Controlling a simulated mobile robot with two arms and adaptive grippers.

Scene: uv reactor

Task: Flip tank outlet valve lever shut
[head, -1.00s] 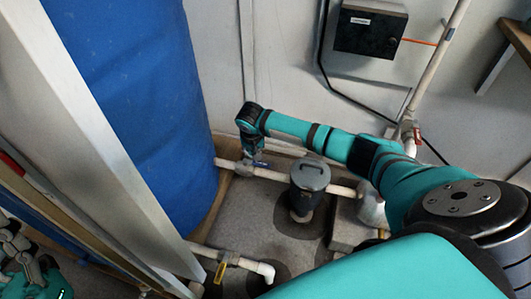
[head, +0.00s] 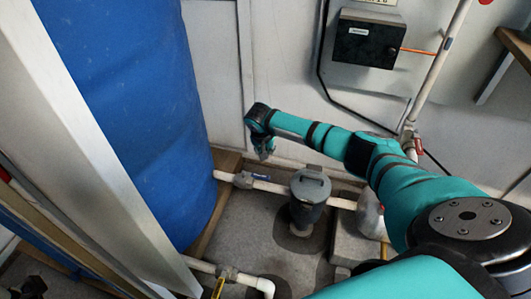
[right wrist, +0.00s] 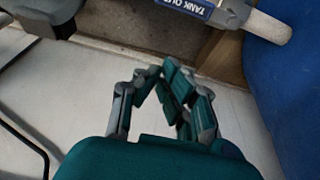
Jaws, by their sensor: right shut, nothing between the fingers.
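The tank outlet valve (head: 242,180) sits on the white pipe leaving the blue tank (head: 150,110). Its blue lever (head: 259,177) lies roughly along the pipe. In the right wrist view the lever (right wrist: 190,8) shows at the top edge, its "TANK OUT" label partly cut off. My right gripper (head: 265,156) hangs just above and behind the lever, apart from it. In the wrist view its fingers (right wrist: 163,78) are shut and empty, pointing towards the wall side of the pipe. A dark part of my left gripper (head: 28,288) shows at the bottom left corner, too little to tell its state.
A grey lidded pump strainer (head: 309,187) stands on the pipe right of the valve. A lower pipe has a yellow-handled valve (head: 220,286). A grey wall (head: 285,60) is close behind my right gripper. A white post (head: 90,140) stands at left.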

